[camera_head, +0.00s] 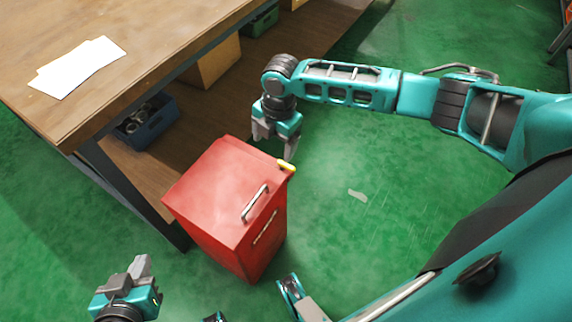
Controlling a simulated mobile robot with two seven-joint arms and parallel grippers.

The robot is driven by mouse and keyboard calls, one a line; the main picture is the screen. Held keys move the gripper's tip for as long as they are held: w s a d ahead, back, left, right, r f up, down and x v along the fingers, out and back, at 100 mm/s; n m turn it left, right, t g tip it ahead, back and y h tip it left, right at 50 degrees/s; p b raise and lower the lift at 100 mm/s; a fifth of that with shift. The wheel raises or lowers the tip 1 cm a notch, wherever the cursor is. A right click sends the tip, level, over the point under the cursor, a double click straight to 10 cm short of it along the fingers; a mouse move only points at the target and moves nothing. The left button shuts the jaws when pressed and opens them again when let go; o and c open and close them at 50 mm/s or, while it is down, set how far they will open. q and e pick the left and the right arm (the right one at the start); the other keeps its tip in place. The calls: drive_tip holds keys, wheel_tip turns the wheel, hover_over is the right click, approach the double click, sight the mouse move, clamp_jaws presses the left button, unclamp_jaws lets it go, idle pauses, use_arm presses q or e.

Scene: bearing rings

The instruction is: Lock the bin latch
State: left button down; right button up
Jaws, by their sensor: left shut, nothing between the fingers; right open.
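The red bin (215,190) stands on the green floor beside the workbench, its lid down. A small yellow latch (286,165) sits at the lid's right corner; I cannot tell whether it is locked. A metal handle (255,203) is on the lid, and a second handle (265,227) is on the side below it. My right gripper (275,143) is open and empty, pointing down just behind the latch; one fingertip appears close to it, but contact cannot be told. My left gripper (140,265) is shut and empty, low at the bottom left, apart from the bin.
The wooden workbench (150,50) fills the upper left, with white sheets (78,67) on top. Its dark leg (130,190) stands close to the bin's left. A blue crate (148,122) and a cardboard box (212,62) are on its lower shelf.

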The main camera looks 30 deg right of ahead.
sight(286, 167)
drive_tip(key=shift+n+g+h, duration=0.3)
drive_tip(key=shift+n+h, duration=0.1)
drive_tip(key=shift+h, duration=0.1)
drive_tip(key=d+f+b, duration=0.1)
drive_tip(key=f, duration=0.2)
drive_tip(key=d+f+b, duration=0.1)
drive_tip(key=f+b, duration=0.1)
drive_tip(key=f, duration=0.2)
drive_tip(key=w+d+f+b, duration=0.1)
drive_tip(key=f+b, duration=0.1)
drive_tip(key=f, duration=0.2)
drive_tip(key=shift+d, duration=0.3)
drive_tip(key=shift+f, duration=0.3)
drive_tip(key=c, duration=1.1)
